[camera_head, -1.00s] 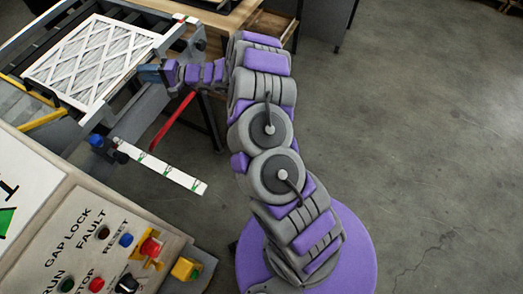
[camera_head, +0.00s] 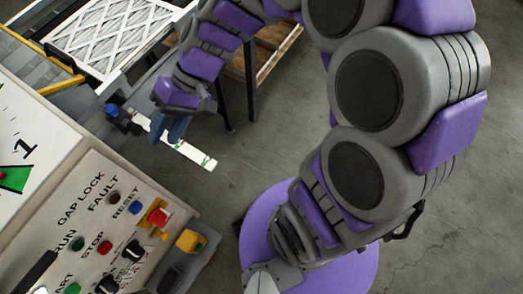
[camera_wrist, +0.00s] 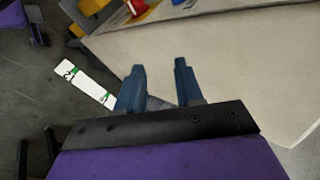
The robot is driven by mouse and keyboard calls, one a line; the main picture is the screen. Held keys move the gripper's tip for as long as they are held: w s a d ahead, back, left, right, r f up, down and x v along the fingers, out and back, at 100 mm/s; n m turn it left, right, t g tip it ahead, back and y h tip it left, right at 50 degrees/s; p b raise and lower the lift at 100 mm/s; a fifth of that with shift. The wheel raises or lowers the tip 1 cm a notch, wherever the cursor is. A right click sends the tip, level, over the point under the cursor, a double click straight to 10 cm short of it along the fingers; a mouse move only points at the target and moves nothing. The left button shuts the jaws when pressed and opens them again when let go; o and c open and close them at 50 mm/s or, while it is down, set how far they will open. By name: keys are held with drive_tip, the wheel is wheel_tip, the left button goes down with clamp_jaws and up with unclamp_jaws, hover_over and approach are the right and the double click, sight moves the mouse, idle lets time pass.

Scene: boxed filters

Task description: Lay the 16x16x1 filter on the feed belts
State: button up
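The filter (camera_head: 112,35), a flat white pleated panel with a diamond grid and pale frame, lies at the upper left in the head view. It rests on the feed unit, where dark strips (camera_head: 62,18) that look like the feed belts show beside it. Its far end is cut off by the picture edge. My gripper (camera_head: 178,130) is apart from the filter, to its lower right, over a white strip. In the wrist view my gripper (camera_wrist: 158,82) has its two blue fingers spread with nothing between them. The filter does not show in the wrist view.
A control panel (camera_head: 105,225) with buttons fills the lower left. The white strip with green marks (camera_head: 190,153) juts out near my gripper, and a blue knob (camera_head: 111,110) is left of it. A wooden table (camera_head: 275,62) stands behind my arm. The floor at right is clear.

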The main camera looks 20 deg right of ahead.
drive_tip(key=s+d+f+m+t+h, duration=0.1)
drive_tip(key=s+d+h, duration=0.3)
drive_tip(key=s+d, duration=0.3)
drive_tip(key=s+d+f+m+h, duration=0.1)
drive_tip(key=s+d+h, duration=0.4)
drive_tip(key=d, duration=0.7)
drive_tip(key=shift+s+d+f+m+t, duration=0.3)
drive_tip(key=shift+s+d+t, duration=0.1)
drive_tip(key=shift+s, duration=0.7)
